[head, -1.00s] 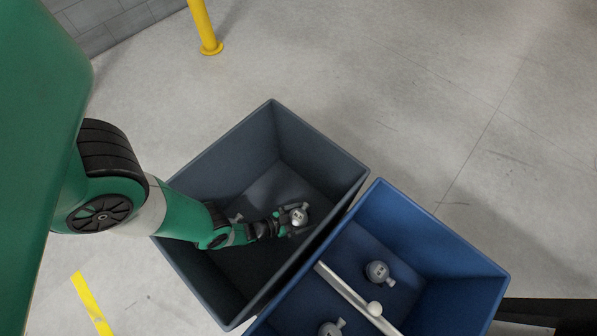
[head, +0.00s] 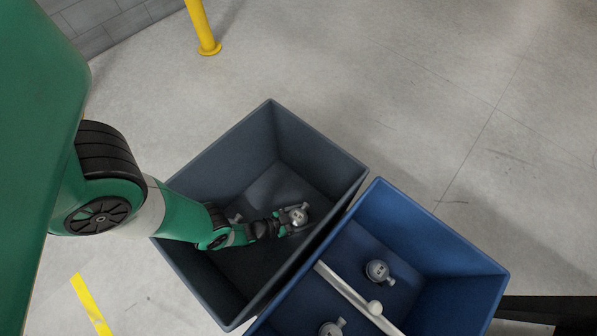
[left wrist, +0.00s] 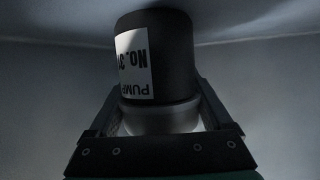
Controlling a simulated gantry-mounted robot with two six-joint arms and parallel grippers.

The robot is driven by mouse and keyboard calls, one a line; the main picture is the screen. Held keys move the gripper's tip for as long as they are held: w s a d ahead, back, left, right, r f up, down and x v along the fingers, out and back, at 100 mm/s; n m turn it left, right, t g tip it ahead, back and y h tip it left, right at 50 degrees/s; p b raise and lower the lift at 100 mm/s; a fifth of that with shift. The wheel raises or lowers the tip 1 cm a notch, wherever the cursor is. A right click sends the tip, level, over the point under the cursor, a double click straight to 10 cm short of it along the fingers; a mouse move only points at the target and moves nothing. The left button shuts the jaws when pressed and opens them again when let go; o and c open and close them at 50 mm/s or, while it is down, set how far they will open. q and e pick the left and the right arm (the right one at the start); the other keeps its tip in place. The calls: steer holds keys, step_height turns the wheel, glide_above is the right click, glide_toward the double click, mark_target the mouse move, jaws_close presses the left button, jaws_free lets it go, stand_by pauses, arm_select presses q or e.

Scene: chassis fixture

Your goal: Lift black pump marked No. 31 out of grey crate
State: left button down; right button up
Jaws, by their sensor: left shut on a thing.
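My left gripper (head: 291,219) reaches down into the grey crate (head: 222,142) and is shut on a pump (head: 299,215). In the head view only the pump's small silver-grey part shows between the fingers. In the left wrist view the black pump (left wrist: 178,55) fills the middle, with a pale collar between the fingers of the left gripper (left wrist: 160,92). Its white label reads upside down "PUMP No. 3", with a further digit partly turned out of sight. The pump is low in the crate; I cannot tell whether it touches the floor. My right gripper is not in view.
A blue crate (head: 441,232) stands close beside the grey one, with a pale divider (head: 345,288) and grey pumps (head: 378,271) (head: 331,329) inside. Another grey part (head: 235,217) lies behind my arm in the grey crate. A yellow post (head: 203,28) stands at the back.

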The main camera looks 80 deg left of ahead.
mark_target(294, 219)
arm_select(q)
steer(key=shift+r, duration=0.15)
steer(key=shift+r+p, duration=0.55)
steer(key=shift+p, duration=0.05)
steer(key=s, duration=0.3)
steer(key=s+d+p, duration=0.1)
steer(key=shift+s+r, duration=0.15)
steer(key=shift+r, duration=0.1)
step_height(294, 219, up, 13)
steer(key=p, duration=1.2)
steer(key=shift+w, duration=0.25)
steer(key=shift+r, duration=0.1)
